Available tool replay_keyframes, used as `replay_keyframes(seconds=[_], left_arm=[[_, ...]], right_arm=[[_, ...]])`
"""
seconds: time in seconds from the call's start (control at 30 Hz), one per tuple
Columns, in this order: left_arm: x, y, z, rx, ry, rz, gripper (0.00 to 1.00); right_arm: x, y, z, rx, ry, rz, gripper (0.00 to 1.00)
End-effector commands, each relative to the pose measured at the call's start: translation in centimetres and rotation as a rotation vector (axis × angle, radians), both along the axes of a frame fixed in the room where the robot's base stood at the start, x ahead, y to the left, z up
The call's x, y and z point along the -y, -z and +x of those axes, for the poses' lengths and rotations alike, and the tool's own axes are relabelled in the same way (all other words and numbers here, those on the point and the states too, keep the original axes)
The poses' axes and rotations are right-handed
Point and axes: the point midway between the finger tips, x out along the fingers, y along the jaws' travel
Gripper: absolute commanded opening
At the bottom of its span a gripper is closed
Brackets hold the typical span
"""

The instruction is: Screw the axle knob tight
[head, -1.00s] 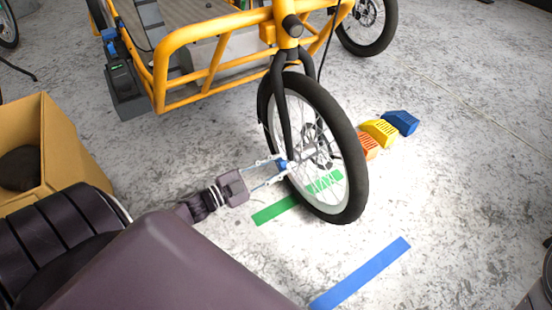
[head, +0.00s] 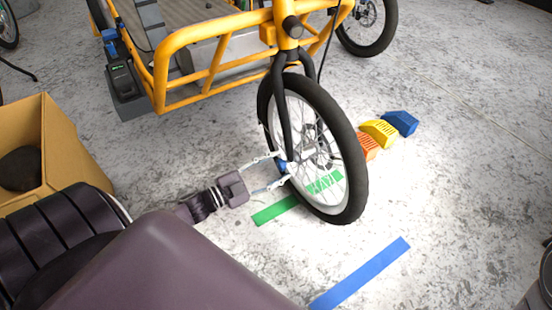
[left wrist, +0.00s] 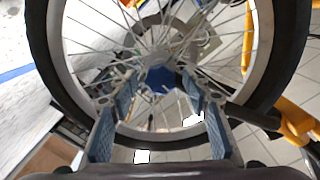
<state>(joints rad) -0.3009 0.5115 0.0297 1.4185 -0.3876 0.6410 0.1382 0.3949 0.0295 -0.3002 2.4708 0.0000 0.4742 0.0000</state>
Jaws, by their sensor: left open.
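The blue axle knob (head: 283,167) sits at the hub of the cargo bike's front wheel (head: 350,160), on the side facing me. In the left wrist view the knob (left wrist: 161,79) is a blue lobed shape in front of the spokes. My left gripper (head: 282,169) is open, with one finger on either side of the knob and gaps between. Its fingers also show spread in the left wrist view (left wrist: 158,88). The black fork (head: 280,115) comes down to the hub. My right gripper is not in view.
Orange, yellow (head: 379,132) and blue (head: 401,122) blocks lie behind the wheel. Green (head: 275,211) and blue (head: 362,275) strips mark the floor. An open cardboard box (head: 70,150) stands at the left. The yellow bike frame (head: 200,95) rises above the gripper.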

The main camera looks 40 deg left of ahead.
Motion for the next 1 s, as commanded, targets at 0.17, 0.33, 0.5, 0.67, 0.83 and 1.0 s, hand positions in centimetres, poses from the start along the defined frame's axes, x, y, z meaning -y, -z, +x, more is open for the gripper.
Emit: replay_keyframes(seconds=[0.17, 0.33, 0.5, 0.67, 0.83, 1.0], left_arm=[[-0.4, 0.1, -1.0, -0.003, 0.0, 0.0, 0.44], [-1.5, 0.2, -3.7, -0.005, 0.0, 0.001, 0.44], [-2.9, 0.1, -6.9, -0.004, 0.0, 0.0, 0.44], [-3.9, 0.1, -9.4, -0.003, 0.0, 0.001, 0.44], [-4.5, 0.0, -10.9, -0.001, 0.0, 0.001, 0.44], [-4.6, 0.0, -11.2, -0.001, 0.001, 0.0, 0.44]], right_arm=[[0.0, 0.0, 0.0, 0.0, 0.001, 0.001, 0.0], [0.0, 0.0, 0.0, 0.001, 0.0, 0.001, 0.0], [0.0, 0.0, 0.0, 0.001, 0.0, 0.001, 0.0], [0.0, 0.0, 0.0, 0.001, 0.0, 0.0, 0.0], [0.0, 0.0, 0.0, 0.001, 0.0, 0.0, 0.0], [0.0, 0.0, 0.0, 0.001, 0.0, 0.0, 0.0]])
